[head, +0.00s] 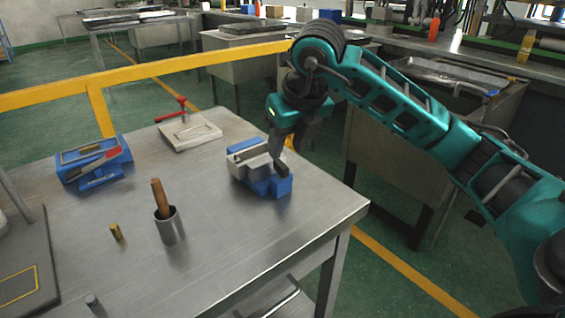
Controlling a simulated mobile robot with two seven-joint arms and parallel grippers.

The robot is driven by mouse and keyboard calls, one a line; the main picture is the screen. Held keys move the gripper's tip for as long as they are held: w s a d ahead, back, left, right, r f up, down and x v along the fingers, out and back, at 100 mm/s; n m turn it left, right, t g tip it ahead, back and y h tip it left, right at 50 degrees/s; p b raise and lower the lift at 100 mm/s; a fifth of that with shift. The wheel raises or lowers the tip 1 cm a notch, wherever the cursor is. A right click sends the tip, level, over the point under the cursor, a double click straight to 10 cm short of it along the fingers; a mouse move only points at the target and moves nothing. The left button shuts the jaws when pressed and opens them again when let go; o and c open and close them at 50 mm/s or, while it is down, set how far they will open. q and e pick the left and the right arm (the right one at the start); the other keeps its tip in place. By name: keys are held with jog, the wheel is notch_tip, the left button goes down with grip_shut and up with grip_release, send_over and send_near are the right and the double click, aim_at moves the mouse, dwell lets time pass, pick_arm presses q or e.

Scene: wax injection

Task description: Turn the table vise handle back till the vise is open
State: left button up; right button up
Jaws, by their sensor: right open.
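The table vise (272,187), with a blue body and grey jaws, stands near the right edge of the metal table (225,240). My right gripper (281,163) points down at the vise's back right side, with its dark fingers in front of or against it. It is open, and I cannot tell whether it touches the vise. I cannot make out the vise handle; the gripper may hide it. The gap between the jaws is too small to judge. My left gripper is not in view.
A pale mold plate (192,137) with a red-handled clamp (172,110) lies behind. A blue tool box (93,171) stands left. A metal cup (171,232) holding a wooden-handled tool (159,197) and a small brass cylinder (116,232) stand in front. A yellow rail (150,68) runs behind.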

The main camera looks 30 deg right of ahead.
aim_at(281, 164)
jog(key=x, duration=0.5)
jog(key=shift+f+b, duration=0.15)
jog(key=shift+b, duration=0.15)
grip_shut()
